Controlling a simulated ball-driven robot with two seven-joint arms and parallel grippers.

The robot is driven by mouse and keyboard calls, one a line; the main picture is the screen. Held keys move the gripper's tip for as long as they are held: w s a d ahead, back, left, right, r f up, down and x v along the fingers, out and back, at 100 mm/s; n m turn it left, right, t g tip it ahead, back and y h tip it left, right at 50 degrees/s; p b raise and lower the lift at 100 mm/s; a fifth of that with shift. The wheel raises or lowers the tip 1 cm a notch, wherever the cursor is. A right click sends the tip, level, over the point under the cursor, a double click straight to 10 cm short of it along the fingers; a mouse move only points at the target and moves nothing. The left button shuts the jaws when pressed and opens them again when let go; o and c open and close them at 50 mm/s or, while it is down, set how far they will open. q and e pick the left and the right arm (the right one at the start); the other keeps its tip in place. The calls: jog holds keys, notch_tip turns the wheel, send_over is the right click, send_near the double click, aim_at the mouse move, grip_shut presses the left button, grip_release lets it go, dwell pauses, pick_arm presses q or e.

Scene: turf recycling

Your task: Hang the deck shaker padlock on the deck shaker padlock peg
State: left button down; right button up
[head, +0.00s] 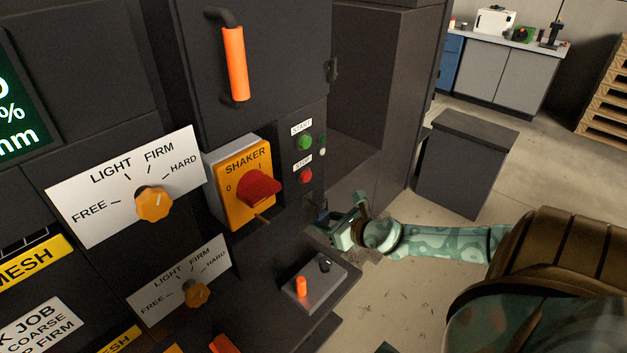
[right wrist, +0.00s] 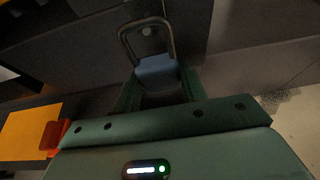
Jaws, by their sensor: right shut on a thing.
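My right gripper (head: 328,219) is in front of the machine's dark panel, below the stop button. In the right wrist view its fingers (right wrist: 160,88) are shut on the deck shaker padlock (right wrist: 157,70), which has a blue body and a grey shackle pointing away from the gripper. In the head view the padlock is too small and covered to make out clearly. A small pale round end, which looks like the padlock peg (right wrist: 146,31), shows within the shackle's outline. I cannot tell whether the shackle is around it or only in front of it. My left gripper is out of view.
The orange shaker switch (head: 245,183) with its red knob is left of my right gripper. Green start (head: 305,142) and red stop (head: 306,175) buttons are above it. A small control box (head: 315,285) sits below. Open floor lies to the right.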

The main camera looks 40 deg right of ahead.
aim_at(325, 222)
jog(key=shift+w, duration=0.15)
jog(key=shift+w, duration=0.6)
jog(key=shift+w+a+f, duration=0.1)
jog(key=shift+w+f, duration=0.1)
dwell(0.3)
jog(key=shift+w+f, duration=0.15)
jog(key=shift+w, duration=0.15)
jog(key=shift+w+f+b, duration=0.2)
jog(key=shift+f+b, duration=0.1)
jog(key=shift+f, duration=0.05)
dwell(1.0)
jog(key=o, duration=1.1)
